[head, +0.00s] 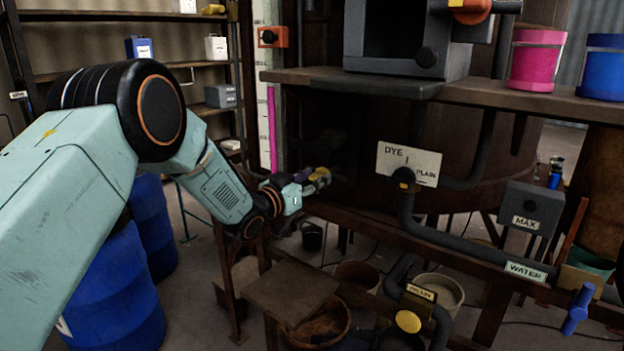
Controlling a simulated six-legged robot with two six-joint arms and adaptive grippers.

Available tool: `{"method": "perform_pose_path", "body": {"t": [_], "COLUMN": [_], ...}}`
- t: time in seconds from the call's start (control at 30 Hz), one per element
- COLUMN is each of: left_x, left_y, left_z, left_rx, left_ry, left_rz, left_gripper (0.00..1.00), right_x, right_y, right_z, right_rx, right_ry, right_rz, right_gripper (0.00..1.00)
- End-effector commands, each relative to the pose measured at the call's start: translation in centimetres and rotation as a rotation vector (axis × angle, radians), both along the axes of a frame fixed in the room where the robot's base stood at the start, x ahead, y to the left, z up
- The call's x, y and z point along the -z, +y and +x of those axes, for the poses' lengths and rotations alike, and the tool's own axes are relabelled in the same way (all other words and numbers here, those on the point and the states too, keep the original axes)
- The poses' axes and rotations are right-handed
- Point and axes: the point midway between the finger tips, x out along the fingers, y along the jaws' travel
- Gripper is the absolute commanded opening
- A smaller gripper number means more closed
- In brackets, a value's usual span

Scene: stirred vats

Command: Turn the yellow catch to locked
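A round yellow knob (408,321) sits on the dark pipe at the bottom, just below the label DRAIN (420,292). I cannot tell whether it is the yellow catch, and no locked mark is readable. My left gripper (322,178) reaches in from the left, in front of the dark vat (470,150). Its small dull-yellow tip area is in shadow, so I cannot tell whether its fingers are open or whether it touches anything. It is above and left of the yellow knob, well apart from it. My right gripper is out of view.
A DYE / PLAIN sign (408,160) and dark pipes stand right of my gripper. A grey MAX box (530,207), WATER label (525,271) and blue handle (579,308) are at right. Pink (535,62) and blue pots (602,68) stand on a ledge. Blue drums (118,290) stand lower left.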

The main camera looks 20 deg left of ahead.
Motion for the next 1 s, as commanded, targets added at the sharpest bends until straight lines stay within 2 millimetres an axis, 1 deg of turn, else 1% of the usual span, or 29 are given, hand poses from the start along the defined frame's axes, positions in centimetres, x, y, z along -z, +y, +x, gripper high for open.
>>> {"method": "perform_pose_path", "body": {"t": [0.03, 0.33, 0.53, 0.67, 0.87, 1.0], "left_x": [-0.1, -0.2, -0.2, -0.2, -0.1, 0.0], "left_y": [0.1, 0.0, 0.0, 0.0, -0.1, -0.1], "left_z": [0.0, 0.0, 0.1, 0.1, 0.1, 0.0], "left_rx": [-0.002, 0.000, -0.002, -0.002, -0.002, -0.003], "left_ry": [-0.001, -0.003, -0.009, -0.024, -0.071, -0.114], "left_rz": [-0.001, 0.000, 0.012, 0.050, 0.170, 0.289], "left_gripper": [0.33, 0.08, 0.08, 0.08, 0.08, 0.08], "right_x": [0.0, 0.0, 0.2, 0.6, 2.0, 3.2], "right_y": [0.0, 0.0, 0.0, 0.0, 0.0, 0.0], "right_z": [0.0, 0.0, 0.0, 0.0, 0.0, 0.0], "right_rx": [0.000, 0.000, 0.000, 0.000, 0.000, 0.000], "right_ry": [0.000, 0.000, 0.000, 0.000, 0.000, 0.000], "right_rz": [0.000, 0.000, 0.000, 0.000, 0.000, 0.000], "right_gripper": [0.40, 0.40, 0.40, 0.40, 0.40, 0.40]}}
